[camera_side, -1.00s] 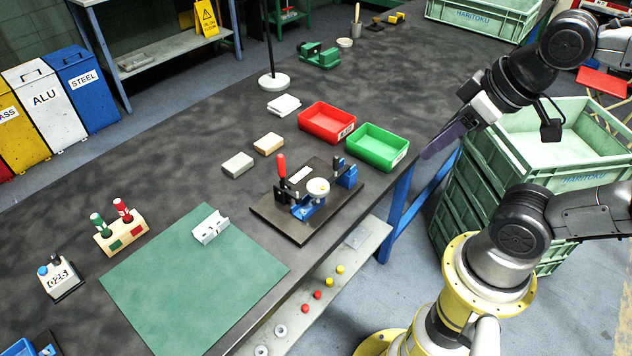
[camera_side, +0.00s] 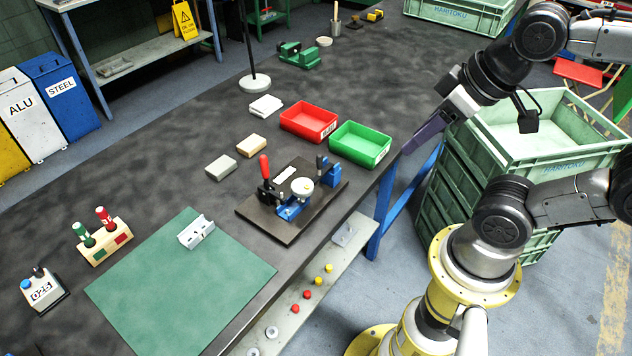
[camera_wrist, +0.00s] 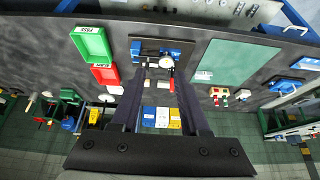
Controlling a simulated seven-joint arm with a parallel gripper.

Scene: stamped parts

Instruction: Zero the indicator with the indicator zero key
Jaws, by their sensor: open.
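The dial indicator (camera_side: 302,188) has a round pale face and sits in a fixture with blue parts and a red-handled clamp (camera_side: 264,167). The fixture stands on a dark base plate (camera_side: 266,222). In the wrist view the indicator (camera_wrist: 166,62) shows just beyond the fingertips, near the top middle. I cannot make out a separate zero key in either view. My gripper (camera_side: 408,149) is open and empty, in the air to the right of the fixture in the side view. Its two dark fingers (camera_wrist: 160,76) stand apart in the wrist view.
A red bin (camera_side: 308,122) and a green bin (camera_side: 360,145) stand behind the fixture. A green mat (camera_side: 180,285) with a light metal part (camera_side: 196,231) lies left of it. A stamp rack (camera_side: 103,243) and a small counter box (camera_side: 43,290) stand further left.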

